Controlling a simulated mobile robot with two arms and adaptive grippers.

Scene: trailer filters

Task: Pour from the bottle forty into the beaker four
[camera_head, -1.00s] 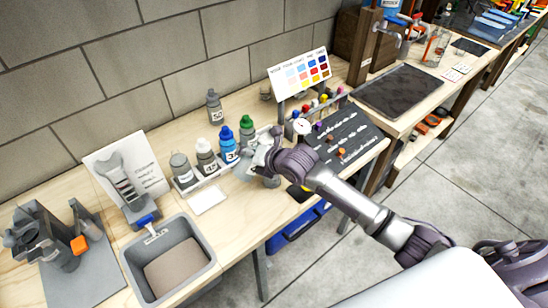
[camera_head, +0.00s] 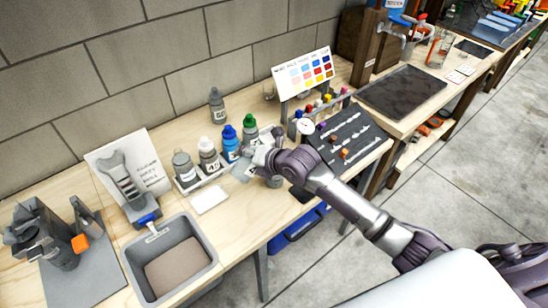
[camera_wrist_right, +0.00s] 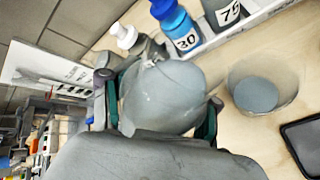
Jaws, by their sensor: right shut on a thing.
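My right gripper (camera_head: 252,160) is shut on a grey bottle (camera_wrist_right: 165,95), which looks tilted in the right wrist view. The number on this bottle cannot be read. A clear round beaker (camera_wrist_right: 275,80) with grey-blue contents stands on the bench beside the held bottle. In the head view the beaker (camera_head: 274,182) is partly hidden under my gripper. Its number does not show, and I cannot tell whether anything is flowing. My left gripper is not in view.
A rack holds a grey-capped bottle (camera_head: 184,170), a white-capped one (camera_head: 208,154), a blue-capped one marked 30 (camera_head: 230,146) and a green-capped one (camera_head: 249,131). Another grey bottle (camera_head: 217,108) stands behind. A black flat object (camera_wrist_right: 303,145) lies beside the beaker. A grey basin (camera_head: 205,245) is left.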

